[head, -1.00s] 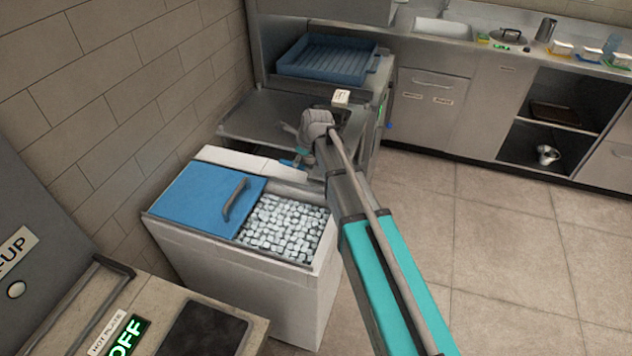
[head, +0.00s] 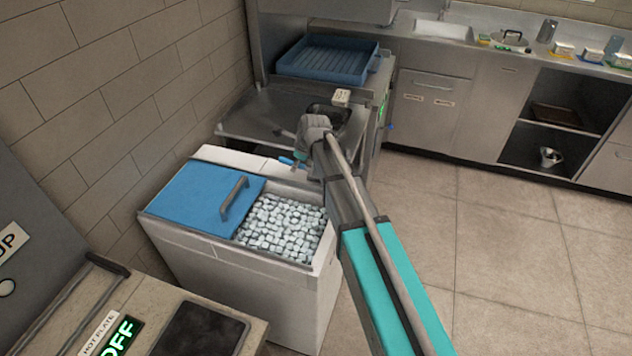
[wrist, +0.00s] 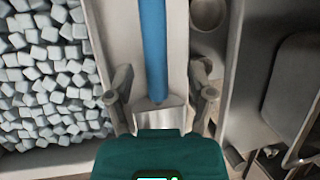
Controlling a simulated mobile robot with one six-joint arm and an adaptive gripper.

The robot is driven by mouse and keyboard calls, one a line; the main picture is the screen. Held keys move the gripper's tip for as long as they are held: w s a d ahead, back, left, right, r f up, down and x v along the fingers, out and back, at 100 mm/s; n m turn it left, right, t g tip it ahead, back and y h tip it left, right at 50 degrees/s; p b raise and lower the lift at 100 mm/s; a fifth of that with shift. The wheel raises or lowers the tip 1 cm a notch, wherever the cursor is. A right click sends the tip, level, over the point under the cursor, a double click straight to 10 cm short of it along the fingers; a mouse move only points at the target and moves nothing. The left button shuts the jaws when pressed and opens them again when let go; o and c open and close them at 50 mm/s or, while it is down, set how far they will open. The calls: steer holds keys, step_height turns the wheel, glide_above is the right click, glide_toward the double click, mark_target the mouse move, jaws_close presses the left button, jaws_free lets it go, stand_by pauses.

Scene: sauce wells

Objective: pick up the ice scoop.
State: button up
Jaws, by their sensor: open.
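The ice scoop's blue handle (wrist: 153,45) runs straight up the middle of the wrist view, with a metal part (wrist: 160,115) at its lower end. The scoop lies over the pale rim strip beside the ice. My gripper (wrist: 161,90) is open, one finger on each side of the handle's lower end, with gaps showing on both sides. In the head view a bit of the blue handle (head: 287,161) shows by my gripper (head: 301,152); the rest is hidden behind my arm. Contact cannot be told.
The white ice bin (head: 245,275) holds ice cubes (head: 285,228), with a blue lid (head: 195,195) covering its left part. Behind stands a steel counter (head: 255,120) with a blue rack (head: 328,60). Open floor (head: 500,230) lies to the right.

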steer(key=shift+b+x, duration=0.6)
steer(key=shift+x, duration=0.35)
jaws_close()
